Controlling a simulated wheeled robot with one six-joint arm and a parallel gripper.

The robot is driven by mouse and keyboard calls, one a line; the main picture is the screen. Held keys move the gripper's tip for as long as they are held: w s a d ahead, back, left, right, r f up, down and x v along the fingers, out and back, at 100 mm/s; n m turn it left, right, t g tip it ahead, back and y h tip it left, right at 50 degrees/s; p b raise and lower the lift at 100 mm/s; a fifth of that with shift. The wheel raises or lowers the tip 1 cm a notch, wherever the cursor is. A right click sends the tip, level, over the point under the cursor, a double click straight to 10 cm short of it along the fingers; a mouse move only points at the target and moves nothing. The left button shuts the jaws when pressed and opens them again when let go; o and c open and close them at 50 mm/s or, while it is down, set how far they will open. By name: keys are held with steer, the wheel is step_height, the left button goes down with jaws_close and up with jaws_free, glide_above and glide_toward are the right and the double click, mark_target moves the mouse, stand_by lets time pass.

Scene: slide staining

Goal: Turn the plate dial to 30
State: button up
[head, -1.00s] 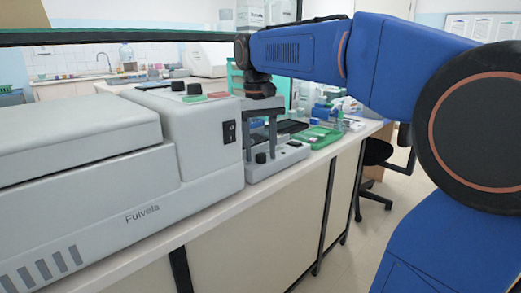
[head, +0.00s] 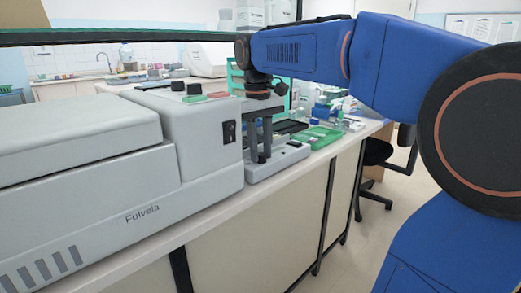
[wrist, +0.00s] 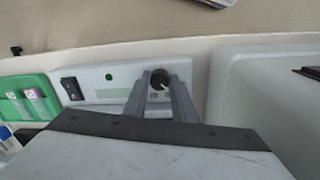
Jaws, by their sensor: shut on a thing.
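The plate dial is a round black knob (wrist: 160,79) with a light pointer mark, on the front strip of a light grey staining plate (wrist: 108,82). In the wrist view the two grey fingers of my gripper (wrist: 161,88) reach down on either side of the dial and are shut on it. The numbers round the dial are too small to read.
A large grey machine (head: 205,140) stands close beside the plate. A green tray (head: 318,137) with slides lies on its other side.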

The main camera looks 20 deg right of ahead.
steer(key=shift+n, duration=2.2)
steer(key=o, duration=1)
steer(key=shift+o, duration=0.2)
step_height(320, 180, up, 17)
steer(key=shift+s+a+r, duration=0.15)
steer(key=shift+s+a, duration=0.1)
steer(key=shift+a, duration=0.05)
